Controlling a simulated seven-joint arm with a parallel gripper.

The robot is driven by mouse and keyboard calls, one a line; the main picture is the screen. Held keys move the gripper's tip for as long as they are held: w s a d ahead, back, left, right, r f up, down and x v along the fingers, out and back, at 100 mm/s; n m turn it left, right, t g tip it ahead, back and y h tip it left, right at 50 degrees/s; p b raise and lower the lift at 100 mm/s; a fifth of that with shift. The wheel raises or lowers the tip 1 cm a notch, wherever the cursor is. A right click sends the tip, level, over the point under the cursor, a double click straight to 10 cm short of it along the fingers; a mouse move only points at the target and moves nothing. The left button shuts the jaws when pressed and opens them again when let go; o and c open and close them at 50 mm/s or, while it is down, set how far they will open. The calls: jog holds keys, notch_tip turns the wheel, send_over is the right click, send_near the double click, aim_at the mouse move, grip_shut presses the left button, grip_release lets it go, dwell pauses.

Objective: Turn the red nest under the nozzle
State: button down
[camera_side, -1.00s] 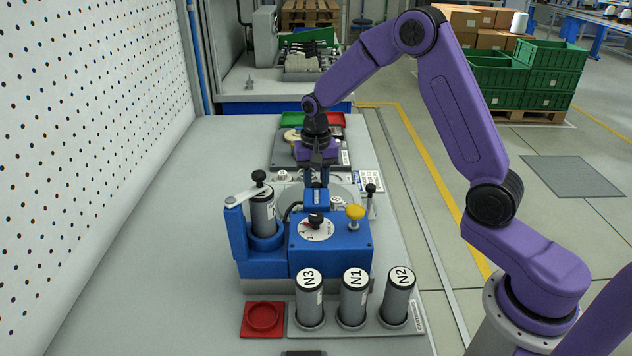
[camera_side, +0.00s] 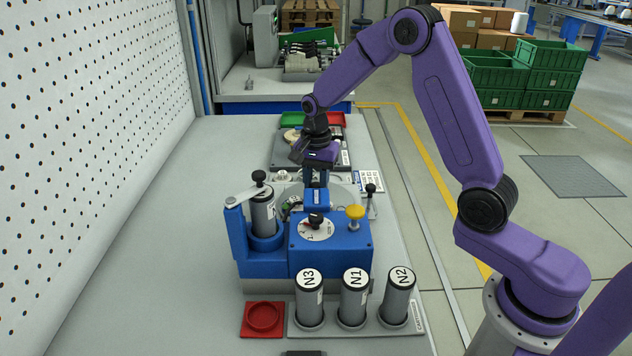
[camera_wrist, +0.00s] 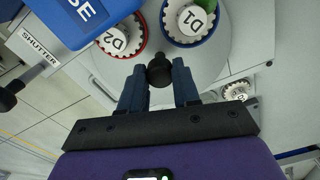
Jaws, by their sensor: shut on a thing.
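My gripper (camera_wrist: 158,78) is shut on the black knob (camera_wrist: 160,70) of the round grey turntable (camera_wrist: 222,60). In the side view my gripper (camera_side: 317,180) is low over the turntable, behind the blue dispenser (camera_side: 330,247). The red nest (camera_wrist: 143,22) is a red ring around a white toothed part marked D2 (camera_wrist: 114,40), beside the blue housing (camera_wrist: 85,12). The blue nest (camera_wrist: 168,30) holds a part marked D1 (camera_wrist: 191,20), to the right of the red one. The nozzle tip is not visible; the housing's edge lies just beyond the red nest.
The shutter lever (camera_wrist: 8,95) is left of the turntable in the wrist view. Another toothed part (camera_wrist: 237,90) lies off the turntable at right. Cartridges N3 (camera_side: 309,300), N1 (camera_side: 354,300) and N2 (camera_side: 397,300) stand in front of the dispenser, beside an empty red holder (camera_side: 263,318).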

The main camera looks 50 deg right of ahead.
aim_at(316, 184)
jog(key=shift+r+m, duration=0.1)
jog(key=shift+m, duration=2.7)
jog(key=c, duration=0.8)
grip_release()
notch_tip(316, 184, up, 17)
jog(key=shift+r, duration=0.2)
